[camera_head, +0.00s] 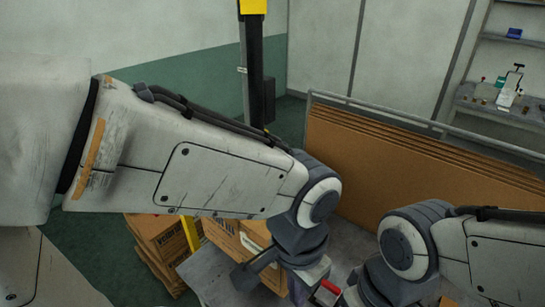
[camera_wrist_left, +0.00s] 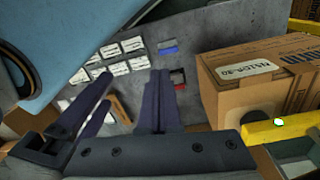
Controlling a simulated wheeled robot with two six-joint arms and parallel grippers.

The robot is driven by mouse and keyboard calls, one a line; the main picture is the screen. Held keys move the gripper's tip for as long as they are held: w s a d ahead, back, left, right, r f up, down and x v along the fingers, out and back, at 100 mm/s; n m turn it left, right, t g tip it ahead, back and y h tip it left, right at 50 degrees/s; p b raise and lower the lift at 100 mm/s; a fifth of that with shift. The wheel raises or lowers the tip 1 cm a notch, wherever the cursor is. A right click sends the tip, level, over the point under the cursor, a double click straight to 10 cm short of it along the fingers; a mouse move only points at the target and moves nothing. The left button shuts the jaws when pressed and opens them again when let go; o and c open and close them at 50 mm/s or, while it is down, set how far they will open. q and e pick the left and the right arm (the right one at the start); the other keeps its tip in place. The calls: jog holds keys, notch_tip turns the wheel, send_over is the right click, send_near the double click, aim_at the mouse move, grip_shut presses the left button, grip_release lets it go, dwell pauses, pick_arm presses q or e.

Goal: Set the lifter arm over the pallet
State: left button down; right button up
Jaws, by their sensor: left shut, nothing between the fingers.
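A yellow bar, which looks like the lifter arm (camera_head: 190,234), shows in the head view below my left forearm, in front of cardboard boxes. A yellow bar (camera_wrist_left: 285,130) also crosses the right of the left wrist view, beside a large box. A black column with a yellow top (camera_head: 252,60) stands behind my arm. Boxes are stacked at the lower left; I cannot make out the pallet under them. My left gripper (camera_wrist_left: 160,76) is shut and empty above a grey surface, apart from the yellow bar. My right gripper is not clear; a dark pronged part shows at the wrist view's left.
A grey worktop (camera_wrist_left: 215,30) carries several white-labelled pieces (camera_wrist_left: 110,50), a blue item (camera_wrist_left: 168,46) and a red item (camera_wrist_left: 178,77). A large cardboard box (camera_wrist_left: 260,80) stands beside them. Brown panels (camera_head: 400,160) in a rail rack stand behind my arms. A bench is at the far right.

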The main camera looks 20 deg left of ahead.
pick_arm(q)
jog(key=w+a+r+n+t+y+p, duration=0.1)
jog(key=w+r+n+y+p, duration=0.1)
jog(key=w+r+n+y, duration=0.5)
jog(key=w+r+n, duration=0.5)
jog(key=w+r, duration=0.7)
jog(key=w, duration=0.1)
jog(key=shift+w+a+r+t, duration=0.15)
jog(key=shift+w+a+t, duration=0.05)
jog(key=shift+t, duration=0.2)
jog(key=a+f+p, duration=0.3)
jog(key=a+f, duration=0.6)
jog(key=shift+p, duration=0.35)
jog(key=shift+f, duration=0.1)
